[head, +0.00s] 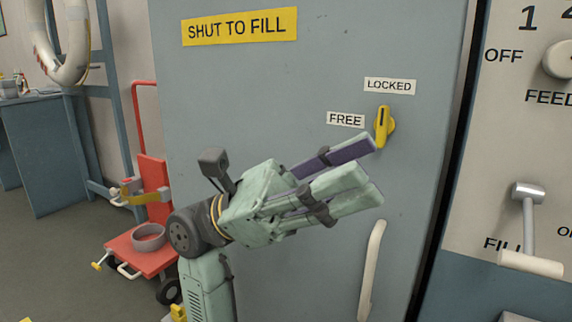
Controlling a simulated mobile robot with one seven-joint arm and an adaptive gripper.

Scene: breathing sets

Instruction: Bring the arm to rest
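My gripper (367,171) is pale green with dark joints and stands in front of the grey-blue door (310,85). Its fingers point right and slightly up. The upper finger, with a purple pad, is apart from the lower fingers, and nothing shows between them. My arm comes up from the bottom of the head view and bends at a dark wrist. The fingertips appear just below the yellow latch (382,127) in the picture; I cannot tell whether they touch the door. The latch stands nearly upright, below the LOCKED label and right of the FREE label.
A pale door handle (371,270) is below my fingers. At right, a panel (512,130) carries a FEED knob (560,60) and a FILL lever (528,230). A red cart (140,250) with a grey ring stands left of my arm. A blue bench (38,150) is farther left.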

